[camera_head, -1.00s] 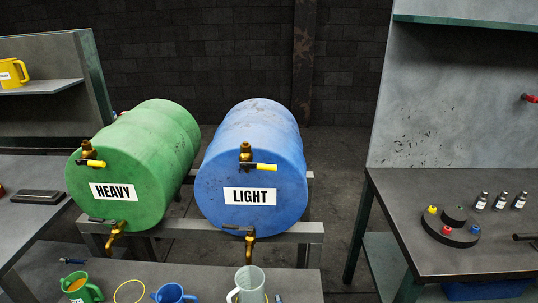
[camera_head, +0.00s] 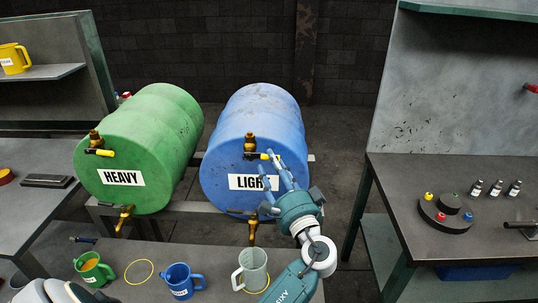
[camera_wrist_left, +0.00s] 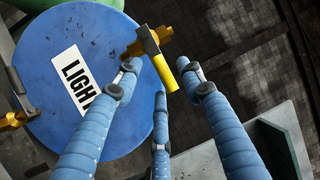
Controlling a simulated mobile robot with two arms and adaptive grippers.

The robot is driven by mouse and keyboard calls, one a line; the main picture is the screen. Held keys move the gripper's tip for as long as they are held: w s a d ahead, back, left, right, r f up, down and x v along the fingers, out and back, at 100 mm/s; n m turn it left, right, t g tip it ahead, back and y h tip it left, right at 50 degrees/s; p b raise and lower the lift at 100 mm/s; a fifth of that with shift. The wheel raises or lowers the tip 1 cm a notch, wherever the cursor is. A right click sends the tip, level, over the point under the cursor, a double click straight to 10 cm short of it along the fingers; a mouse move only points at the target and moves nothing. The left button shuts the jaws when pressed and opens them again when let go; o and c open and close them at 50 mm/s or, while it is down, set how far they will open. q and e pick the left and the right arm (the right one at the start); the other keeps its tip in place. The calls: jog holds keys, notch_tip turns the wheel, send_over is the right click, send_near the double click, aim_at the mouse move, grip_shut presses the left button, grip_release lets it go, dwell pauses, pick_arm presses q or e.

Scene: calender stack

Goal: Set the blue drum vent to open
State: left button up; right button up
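The blue drum (camera_head: 262,110) lies on its side with a white LIGHT label on its front. It also shows in the left wrist view (camera_wrist_left: 120,30). Its upper brass vent valve (camera_head: 250,143) has a yellow handle (camera_wrist_left: 165,74) pointing out to the right in the head view. My left gripper (camera_head: 277,174) is in front of the drum's right side, its blue fingers spread. In the wrist view the handle's end lies between the open fingertips (camera_wrist_left: 160,82); contact cannot be told. The fingers partly hide the label and handle in the head view. My right gripper is not in view.
A green HEAVY drum (camera_head: 150,140) stands left of the blue one. A lower brass tap (camera_head: 253,230) is under the blue drum. A clear mug (camera_head: 253,268), a blue mug (camera_head: 181,282) and a green mug (camera_head: 92,270) stand on the front bench. A workbench (camera_head: 430,185) is at right.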

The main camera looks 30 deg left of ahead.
pick_arm(q)
jog(key=shift+x, duration=1.5)
jog(key=shift+c, duration=0.5)
jog(key=c, duration=0.8)
grip_shut()
